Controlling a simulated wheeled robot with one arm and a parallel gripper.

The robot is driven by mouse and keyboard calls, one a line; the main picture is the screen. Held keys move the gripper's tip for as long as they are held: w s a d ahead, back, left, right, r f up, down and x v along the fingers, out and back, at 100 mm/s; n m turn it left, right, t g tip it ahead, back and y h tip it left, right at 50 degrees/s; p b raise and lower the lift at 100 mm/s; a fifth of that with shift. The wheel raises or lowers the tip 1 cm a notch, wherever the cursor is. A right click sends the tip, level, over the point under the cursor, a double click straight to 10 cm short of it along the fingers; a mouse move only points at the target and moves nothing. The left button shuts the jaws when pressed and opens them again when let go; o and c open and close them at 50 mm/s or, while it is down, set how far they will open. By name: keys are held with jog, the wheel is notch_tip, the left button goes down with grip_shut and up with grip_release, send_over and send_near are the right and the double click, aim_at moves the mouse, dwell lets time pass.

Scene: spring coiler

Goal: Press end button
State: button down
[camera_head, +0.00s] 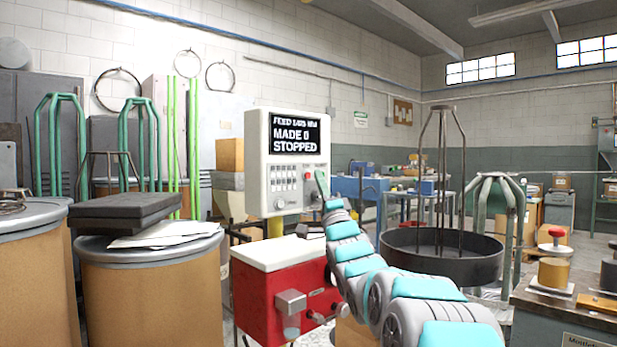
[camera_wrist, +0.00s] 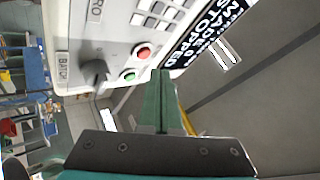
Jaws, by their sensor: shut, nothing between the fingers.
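The white control box (camera_head: 256,165) stands upright in the middle of the head view. Its screen (camera_head: 295,133) reads "MADE 0" and "STOPPED". Below the screen are a keypad, a dark knob (camera_wrist: 94,72) and small buttons. In the wrist view a red button (camera_wrist: 143,52) and a green button (camera_wrist: 129,76) sit side by side near the screen. No label reading "end" is legible. My gripper (camera_wrist: 161,74) is shut and empty. Its green fingertips are close to the panel beside the two buttons; I cannot tell whether they touch it.
Below the control box is a red machine housing (camera_head: 262,290) with a white top. A round dark pan on a stand (camera_head: 440,262) is to the right of my arm. Brown drums (camera_head: 150,290) stand at left, one carrying black slabs. A bench (camera_head: 570,310) is at front right.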

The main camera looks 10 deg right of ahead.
jog(key=s, duration=0.1)
jog(key=s+d, duration=0.2)
jog(key=shift+s, duration=0.35)
dwell(0.5)
